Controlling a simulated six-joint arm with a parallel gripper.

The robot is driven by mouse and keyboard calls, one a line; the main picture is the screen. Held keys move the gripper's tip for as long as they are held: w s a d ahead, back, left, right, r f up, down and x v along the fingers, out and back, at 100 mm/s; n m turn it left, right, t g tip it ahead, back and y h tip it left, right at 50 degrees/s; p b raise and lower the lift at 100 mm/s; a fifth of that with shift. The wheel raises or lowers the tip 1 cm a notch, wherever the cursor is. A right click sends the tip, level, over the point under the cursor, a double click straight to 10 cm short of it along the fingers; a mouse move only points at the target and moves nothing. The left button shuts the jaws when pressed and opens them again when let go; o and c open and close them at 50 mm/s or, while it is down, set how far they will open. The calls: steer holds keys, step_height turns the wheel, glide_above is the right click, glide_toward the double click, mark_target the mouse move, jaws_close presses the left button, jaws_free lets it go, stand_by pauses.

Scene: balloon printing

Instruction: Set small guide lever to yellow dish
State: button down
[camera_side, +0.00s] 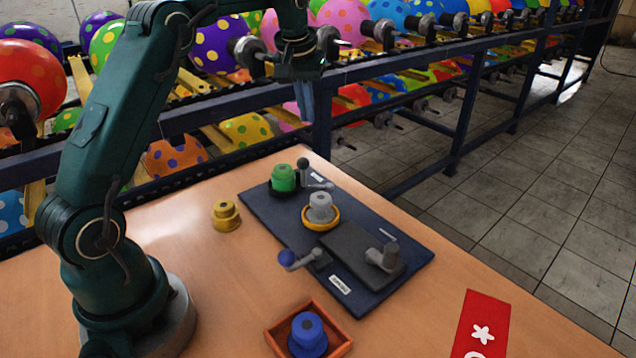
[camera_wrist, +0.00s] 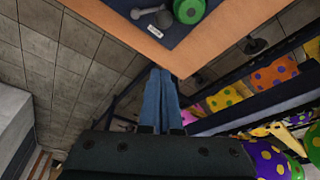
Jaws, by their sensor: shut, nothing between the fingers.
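A grey lever with a black ball (camera_side: 302,164) stands at the far end of the navy board, beside a white label. A second lever with a blue ball (camera_side: 287,257) is at the board's near left side. I cannot read the labels, so I cannot tell which is the small guide lever. The yellow dish (camera_side: 309,225) lies on the board with a grey knob (camera_side: 320,207) in it. My gripper (camera_side: 305,118) is high beyond the table's far edge, pointing down, empty and apart from everything. In the wrist view its blue fingers (camera_wrist: 161,74) are shut together.
A green knob (camera_side: 283,177) stands near the black-ball lever. A grey slab with a grey knob (camera_side: 384,257) is on the navy board (camera_side: 262,208). A yellow knob (camera_side: 226,216), an orange tray (camera_side: 276,345) with a blue knob, and a red card (camera_side: 470,325) lie around it. Balloon racks stand behind.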

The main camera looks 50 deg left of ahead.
steer(key=x, duration=0.9)
steer(key=shift+f, duration=0.4)
steer(key=shift+s+d+r, duration=0.15)
steer(key=shift+s+d, duration=0.35)
steer(key=shift+s, duration=0.25)
steer(key=shift+s+d+r, duration=0.2)
steer(key=shift+s+d, duration=0.3)
steer(key=shift+s, duration=0.25)
